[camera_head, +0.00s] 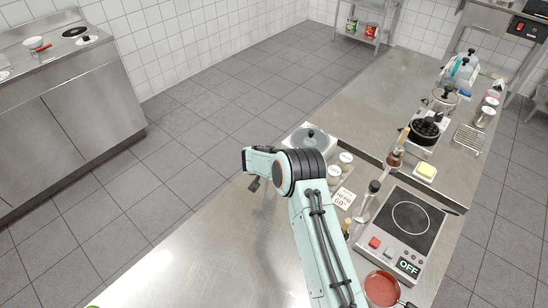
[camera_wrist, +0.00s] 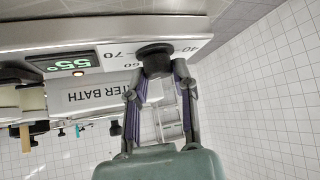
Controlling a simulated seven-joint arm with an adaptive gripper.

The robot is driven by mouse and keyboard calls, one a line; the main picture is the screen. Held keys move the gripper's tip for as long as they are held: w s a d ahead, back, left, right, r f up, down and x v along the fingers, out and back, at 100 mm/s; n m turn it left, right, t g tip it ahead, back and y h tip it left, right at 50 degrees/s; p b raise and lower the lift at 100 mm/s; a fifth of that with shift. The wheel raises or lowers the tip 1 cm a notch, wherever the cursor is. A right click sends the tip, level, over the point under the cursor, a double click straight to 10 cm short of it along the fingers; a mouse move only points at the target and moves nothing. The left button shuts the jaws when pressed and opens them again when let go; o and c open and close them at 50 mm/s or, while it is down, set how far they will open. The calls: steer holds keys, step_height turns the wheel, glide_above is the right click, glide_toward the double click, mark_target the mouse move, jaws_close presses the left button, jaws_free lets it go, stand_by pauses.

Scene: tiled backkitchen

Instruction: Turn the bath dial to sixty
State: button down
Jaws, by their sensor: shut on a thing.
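The water bath (camera_wrist: 100,97) shows upside down in the wrist view, with its name label on the front. Its green display (camera_wrist: 68,64) appears to read 55°. The black bath dial (camera_wrist: 154,56) sits to the right of the display among printed scale numbers, 40, 60 and 70 among them. My gripper (camera_wrist: 157,75) is shut on the dial, one finger on each side. The dial's pointer mark cannot be made out. In the head view the bath's lidded top (camera_head: 310,138) shows behind my arm, and the dial is hidden.
A sign reading HERB 60° (camera_head: 342,199) stands right of my arm. A hotplate (camera_head: 408,222) showing OFF, a red pot (camera_head: 381,289) and bottles crowd the counter on the right. The counter's front left (camera_head: 200,260) is bare.

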steer(key=c, duration=0.9)
jaws_free()
steer(key=shift+o, duration=0.2)
steer(key=v, duration=1.2)
